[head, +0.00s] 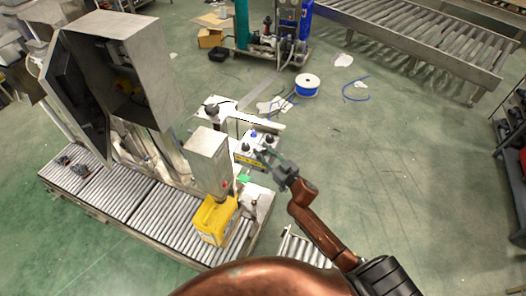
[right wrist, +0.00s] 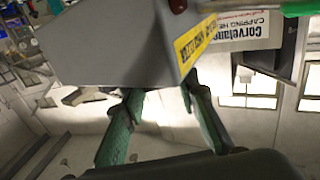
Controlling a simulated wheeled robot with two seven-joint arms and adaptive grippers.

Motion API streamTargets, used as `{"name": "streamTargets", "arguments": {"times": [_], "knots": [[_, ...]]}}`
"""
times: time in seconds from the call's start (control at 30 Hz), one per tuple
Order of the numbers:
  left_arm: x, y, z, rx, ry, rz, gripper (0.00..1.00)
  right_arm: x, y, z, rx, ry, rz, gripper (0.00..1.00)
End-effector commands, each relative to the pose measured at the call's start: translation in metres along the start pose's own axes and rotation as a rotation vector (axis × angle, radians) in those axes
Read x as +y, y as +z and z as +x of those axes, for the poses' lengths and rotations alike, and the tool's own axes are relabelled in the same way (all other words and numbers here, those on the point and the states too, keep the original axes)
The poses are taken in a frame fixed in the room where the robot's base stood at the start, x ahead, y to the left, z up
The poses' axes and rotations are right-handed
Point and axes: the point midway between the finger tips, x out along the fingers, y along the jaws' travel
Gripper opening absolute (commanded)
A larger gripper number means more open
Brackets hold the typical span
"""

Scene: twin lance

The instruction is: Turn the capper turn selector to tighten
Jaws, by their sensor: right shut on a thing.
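The capper's small control box (head: 243,160) stands beside the roller conveyor, with a yellow label on its front and several small knobs, one of them blue (head: 254,131), on its top. My right gripper (head: 268,154) is at the right side of this box, its fingers at the panel's edge. In the right wrist view the green fingers (right wrist: 160,95) reach up to a grey box (right wrist: 120,45) with a yellow label. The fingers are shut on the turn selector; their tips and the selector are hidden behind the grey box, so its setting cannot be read. My left gripper is out of view.
A yellow container (head: 213,222) stands on the roller conveyor (head: 130,205) beneath a grey metal housing (head: 208,160). A tall steel cabinet (head: 140,60) is at the left. A blue-and-white spool (head: 307,85) lies on the green floor. Open floor lies to the right.

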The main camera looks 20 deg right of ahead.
Motion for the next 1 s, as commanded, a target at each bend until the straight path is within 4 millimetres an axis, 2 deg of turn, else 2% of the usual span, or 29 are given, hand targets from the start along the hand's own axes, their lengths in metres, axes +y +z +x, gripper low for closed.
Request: {"name": "streamTargets", "arguments": {"times": [0.3,0.47,0.67,1.0], "knots": [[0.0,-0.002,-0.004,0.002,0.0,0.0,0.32,0.003,-0.001,0.0,-0.003,-0.173,-0.01,0.04],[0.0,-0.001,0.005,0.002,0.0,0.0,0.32,0.004,0.001,0.001,-0.003,-0.316,-0.011,0.04],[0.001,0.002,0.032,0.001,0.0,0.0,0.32,0.006,0.005,0.001,-0.003,-0.504,-0.01,0.04],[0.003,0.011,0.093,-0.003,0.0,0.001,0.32,0.005,0.006,0.003,0.0,-0.777,-0.007,0.04]]}}
